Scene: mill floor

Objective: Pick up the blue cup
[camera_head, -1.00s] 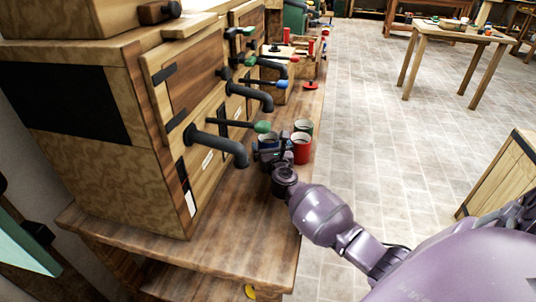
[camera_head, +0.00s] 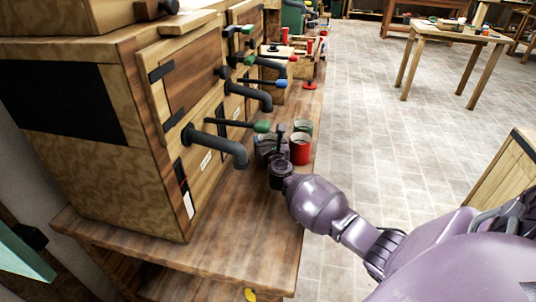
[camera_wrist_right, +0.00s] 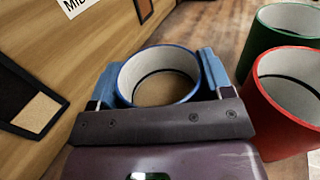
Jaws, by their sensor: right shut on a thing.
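The blue cup (camera_wrist_right: 152,62) has a blue rim and pale inside. In the right wrist view it stands between the two fingers of my right gripper (camera_wrist_right: 158,78), which is shut on it from both sides. In the head view my right gripper (camera_head: 270,152) is at the bench beside the red cup and mostly hides the blue cup. I cannot tell whether the blue cup touches the bench. My left gripper is not in view.
A red cup (camera_head: 300,153) and a green cup (camera_head: 303,127) stand close to the right of the blue cup. A wooden machine with dark spouts (camera_head: 218,144) is at the left. The near bench top (camera_head: 235,225) is clear.

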